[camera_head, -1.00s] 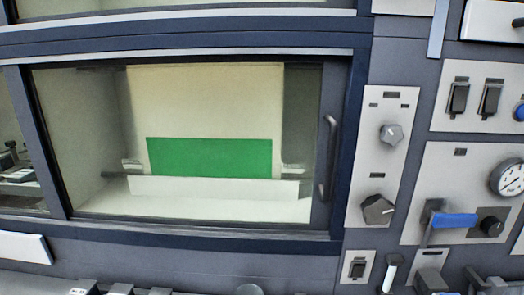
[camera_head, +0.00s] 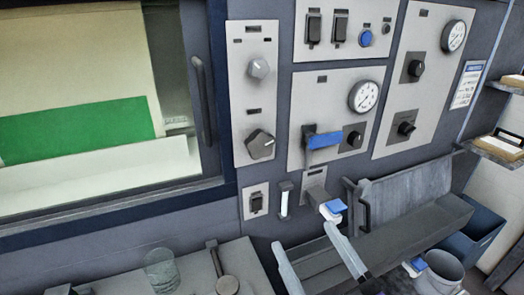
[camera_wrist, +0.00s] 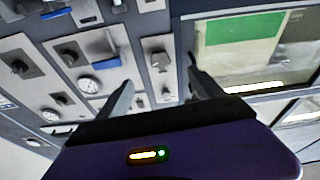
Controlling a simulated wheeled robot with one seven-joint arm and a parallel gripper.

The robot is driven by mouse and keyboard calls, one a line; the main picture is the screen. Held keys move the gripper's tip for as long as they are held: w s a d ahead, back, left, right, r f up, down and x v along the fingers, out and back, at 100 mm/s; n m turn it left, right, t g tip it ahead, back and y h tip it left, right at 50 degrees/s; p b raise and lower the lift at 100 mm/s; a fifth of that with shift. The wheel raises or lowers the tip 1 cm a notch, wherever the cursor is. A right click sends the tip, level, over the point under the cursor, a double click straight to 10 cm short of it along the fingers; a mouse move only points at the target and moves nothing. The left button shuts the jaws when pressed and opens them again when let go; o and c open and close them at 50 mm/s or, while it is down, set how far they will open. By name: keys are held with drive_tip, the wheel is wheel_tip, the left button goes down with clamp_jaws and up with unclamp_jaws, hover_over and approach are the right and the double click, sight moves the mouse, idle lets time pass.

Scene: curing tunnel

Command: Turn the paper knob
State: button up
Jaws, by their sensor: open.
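A narrow light panel right of the oven window carries two knobs. The upper one is a light grey knob (camera_head: 258,68) and the lower one a larger dark knob (camera_head: 261,143). Their labels are too small to read, so I cannot tell which is the paper knob. My gripper (camera_head: 303,236) is open and empty, low in the head view, below and apart from both knobs. In the wrist view, which looks upside down, the dark knob (camera_wrist: 158,60) shows between the open fingertips (camera_wrist: 160,75), with the light grey knob (camera_wrist: 166,92) beyond it.
A blue-handled lever (camera_head: 324,141), a gauge (camera_head: 364,96) and more dark knobs (camera_head: 406,128) are on panels to the right. The oven door handle (camera_head: 202,105) sticks out left of the knobs. A sloped metal tray (camera_head: 405,195) stands at lower right.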

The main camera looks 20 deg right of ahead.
drive_tip(key=w+r+n, duration=0.2)
drive_tip(key=w+r, duration=0.9)
drive_tip(key=r, duration=0.2)
drive_tip(key=n+g, duration=0.1)
drive_tip(key=g, duration=0.2)
approach(261, 144)
drive_tip(key=w, duration=0.9)
drive_tip(key=shift+w+f, duration=0.2)
drive_tip(key=shift+c, duration=0.2)
drive_tip(key=c, duration=1.4)
drive_tip(key=shift+o, duration=0.2)
drive_tip(key=shift+m+p, duration=0.3)
